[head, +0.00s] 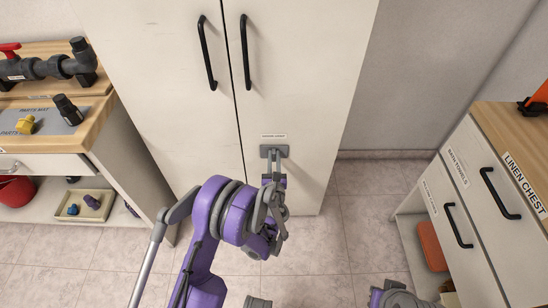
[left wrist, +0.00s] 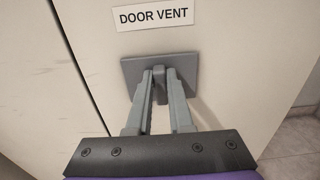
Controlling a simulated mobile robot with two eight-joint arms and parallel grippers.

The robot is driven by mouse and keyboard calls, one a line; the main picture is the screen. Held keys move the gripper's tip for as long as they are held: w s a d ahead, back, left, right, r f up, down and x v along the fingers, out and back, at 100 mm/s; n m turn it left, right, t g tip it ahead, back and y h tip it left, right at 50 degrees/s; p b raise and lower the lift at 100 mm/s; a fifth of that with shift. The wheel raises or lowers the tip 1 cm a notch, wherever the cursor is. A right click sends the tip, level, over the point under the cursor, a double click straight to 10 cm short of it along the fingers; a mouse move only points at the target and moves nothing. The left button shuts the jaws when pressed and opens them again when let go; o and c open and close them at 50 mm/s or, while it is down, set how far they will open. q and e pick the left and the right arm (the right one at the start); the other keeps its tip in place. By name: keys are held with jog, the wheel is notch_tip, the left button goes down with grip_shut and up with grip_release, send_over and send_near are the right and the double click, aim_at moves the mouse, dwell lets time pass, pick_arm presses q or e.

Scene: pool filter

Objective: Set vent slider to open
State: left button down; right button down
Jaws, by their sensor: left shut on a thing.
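The door vent slider is a small grey plate (head: 274,151) low on the right door of the tall white cabinet (head: 300,60). A "DOOR VENT" label (left wrist: 154,17) is above it. In the left wrist view the plate (left wrist: 190,68) lies behind my fingertips. My left gripper (head: 272,158) reaches the front of the plate, and its fingers (left wrist: 159,73) are closed together on the slider's small grip. The fingers hide most of the grip, so I cannot tell the slider's position.
A workbench (head: 95,125) with pipe fittings stands at the left. A linen chest (head: 480,190) with black handles stands at the right. Two long black handles (head: 246,52) are higher on the cabinet doors. Tiled floor between cabinet and chest is clear.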

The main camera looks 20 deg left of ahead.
aim_at(300, 149)
pick_arm(q)
jog(key=d, duration=0.3)
jog(key=w+d+b, duration=0.1)
jog(key=d, duration=0.1)
jog(key=w+d, duration=0.1)
jog(key=d, duration=0.2)
jog(key=shift+w+d, duration=0.25)
jog(key=shift+d, duration=0.3)
jog(key=c, duration=0.8)
grip_release()
jog(key=shift+d, duration=0.1)
jog(key=v, duration=1)
jog(key=shift+s, duration=0.35)
jog(key=shift+r, duration=0.1)
